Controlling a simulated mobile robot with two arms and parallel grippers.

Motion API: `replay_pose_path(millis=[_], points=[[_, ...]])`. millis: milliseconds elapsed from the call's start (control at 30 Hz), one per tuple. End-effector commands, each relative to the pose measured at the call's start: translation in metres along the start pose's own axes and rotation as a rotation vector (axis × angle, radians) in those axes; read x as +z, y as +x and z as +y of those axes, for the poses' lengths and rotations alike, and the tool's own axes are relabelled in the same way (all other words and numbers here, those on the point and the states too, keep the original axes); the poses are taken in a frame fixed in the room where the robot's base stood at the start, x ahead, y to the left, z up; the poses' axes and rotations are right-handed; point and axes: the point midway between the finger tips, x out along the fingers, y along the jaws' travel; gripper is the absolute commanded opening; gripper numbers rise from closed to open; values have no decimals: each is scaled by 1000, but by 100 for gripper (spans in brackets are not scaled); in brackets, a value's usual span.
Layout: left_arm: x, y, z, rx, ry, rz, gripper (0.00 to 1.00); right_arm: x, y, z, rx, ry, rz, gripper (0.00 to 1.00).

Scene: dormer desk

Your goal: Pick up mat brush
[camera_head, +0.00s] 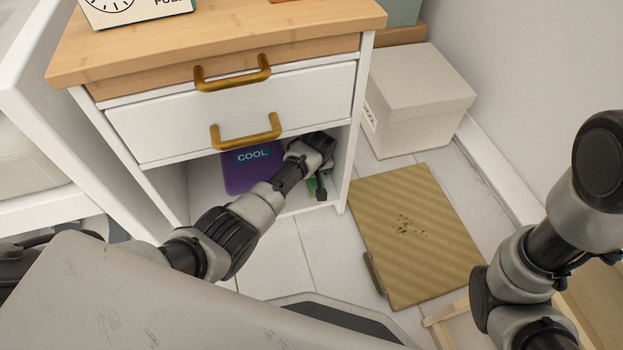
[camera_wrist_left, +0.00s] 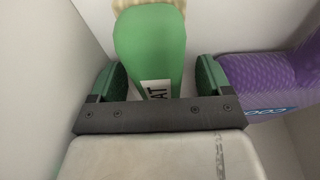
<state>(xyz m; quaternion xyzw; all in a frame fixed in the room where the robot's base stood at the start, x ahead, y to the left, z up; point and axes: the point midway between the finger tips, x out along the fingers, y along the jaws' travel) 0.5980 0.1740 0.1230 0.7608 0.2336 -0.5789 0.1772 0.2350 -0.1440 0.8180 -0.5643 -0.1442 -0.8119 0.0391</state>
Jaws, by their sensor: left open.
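The mat brush (camera_wrist_left: 150,50) is in the left wrist view, with a green handle, pale bristles at the far end and a white label whose visible letters read "AT". My left gripper (camera_wrist_left: 162,78) is open, with one finger on each side of the green handle. A gap shows on both sides. In the head view my left gripper (camera_head: 318,168) reaches into the open lower shelf of the white cabinet (camera_head: 355,110). The brush is mostly hidden there behind the gripper. My right arm shows at the right, but its gripper is out of view.
A purple item marked "COOL" (camera_head: 238,178) lies in the shelf left of the gripper. Drawers with brass handles (camera_head: 246,132) are above. A tan mat (camera_head: 443,255) with dark specks lies on the floor, a dark object at its left edge. A pale box (camera_head: 420,95) stands behind it.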

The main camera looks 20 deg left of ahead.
Motion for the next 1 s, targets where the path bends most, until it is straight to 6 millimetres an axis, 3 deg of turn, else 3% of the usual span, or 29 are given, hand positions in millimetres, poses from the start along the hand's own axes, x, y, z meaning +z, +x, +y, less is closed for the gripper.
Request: replay_pose_path(millis=[300, 667, 1000], points=[[0, 3, 0, 0, 0, 0, 77, -1, -1, -1, -1, 0, 3, 43], [0, 3, 0, 0, 0, 0, 24, -2, -1, -1, -1, 0, 3, 43], [-1, -2, 0, 1, 0, 0, 23, 0, 3, 0, -1, 0, 3, 43]])
